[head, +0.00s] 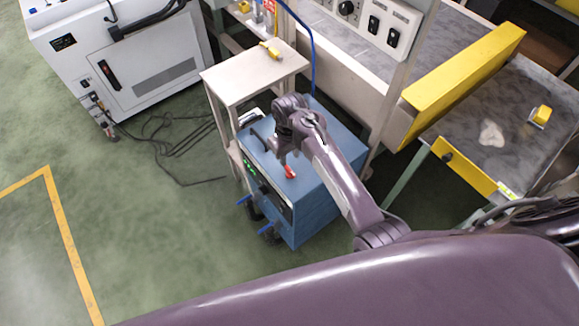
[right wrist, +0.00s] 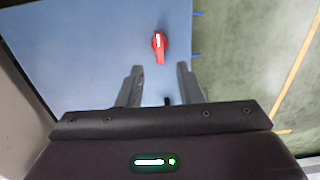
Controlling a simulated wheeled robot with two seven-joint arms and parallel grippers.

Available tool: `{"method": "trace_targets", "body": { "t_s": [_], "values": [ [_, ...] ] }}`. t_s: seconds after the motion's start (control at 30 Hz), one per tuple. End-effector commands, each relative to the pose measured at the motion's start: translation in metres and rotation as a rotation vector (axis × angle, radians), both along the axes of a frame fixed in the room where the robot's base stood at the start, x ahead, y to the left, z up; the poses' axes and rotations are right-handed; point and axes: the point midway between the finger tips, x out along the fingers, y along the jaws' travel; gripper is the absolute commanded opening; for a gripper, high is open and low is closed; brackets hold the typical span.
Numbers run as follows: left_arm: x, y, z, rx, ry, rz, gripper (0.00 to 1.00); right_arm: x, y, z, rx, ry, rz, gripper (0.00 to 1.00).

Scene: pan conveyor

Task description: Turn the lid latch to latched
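A blue box-shaped unit (head: 325,185) stands on the floor. Its top carries a small red latch handle (head: 289,171) with a white mark. In the right wrist view the red latch (right wrist: 160,45) sits on the blue top (right wrist: 90,45), its narrow end pointing toward my gripper. My right gripper (head: 271,149) is over the blue top close to the latch. In the right wrist view its two fingers (right wrist: 160,69) are apart with nothing between them, and the latch lies just beyond the fingertips. My left gripper is out of view.
A small beige table (head: 235,84) stands behind the blue unit, with a yellow item (head: 270,49) on it. A grey conveyor bench (head: 480,145) with a yellow guard (head: 465,75) is to the right. Cables lie on the floor at left, beside a white cabinet (head: 140,70).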

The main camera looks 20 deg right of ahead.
Motion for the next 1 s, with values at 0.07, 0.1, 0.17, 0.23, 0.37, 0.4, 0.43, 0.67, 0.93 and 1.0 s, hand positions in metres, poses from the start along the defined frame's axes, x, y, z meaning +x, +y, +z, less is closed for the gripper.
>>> {"method": "trace_targets", "body": {
  "t_s": [0.07,0.1,0.17,0.23,0.37,0.4,0.43,0.67,0.93,1.0],
  "values": [
    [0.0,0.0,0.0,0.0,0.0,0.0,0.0,-0.001,-0.001,-0.011,-0.002,0.005,-0.001,0.33],
    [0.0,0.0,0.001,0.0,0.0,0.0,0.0,-0.002,-0.001,-0.018,-0.002,0.005,-0.001,0.33],
    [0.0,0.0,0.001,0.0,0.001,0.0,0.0,-0.002,-0.001,-0.028,-0.002,0.005,-0.002,0.33],
    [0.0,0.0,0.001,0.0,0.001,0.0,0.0,-0.002,-0.001,-0.04,-0.001,0.004,-0.002,0.33],
    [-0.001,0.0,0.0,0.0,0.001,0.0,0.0,-0.001,-0.001,-0.058,-0.001,0.002,-0.002,0.33],
    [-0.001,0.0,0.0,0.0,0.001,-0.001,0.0,-0.001,-0.001,-0.062,-0.001,0.003,-0.002,0.33],
    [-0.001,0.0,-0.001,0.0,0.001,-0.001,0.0,-0.001,-0.001,-0.065,-0.001,0.001,-0.002,0.33],
    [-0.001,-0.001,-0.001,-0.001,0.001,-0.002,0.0,-0.001,-0.001,-0.073,-0.001,0.0,-0.002,0.33],
    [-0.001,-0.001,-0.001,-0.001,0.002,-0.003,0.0,-0.001,-0.001,-0.073,-0.001,0.0,-0.002,0.17],
    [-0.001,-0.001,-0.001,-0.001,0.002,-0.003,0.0,-0.001,-0.001,-0.073,-0.001,0.0,-0.002,0.08]
  ]
}}
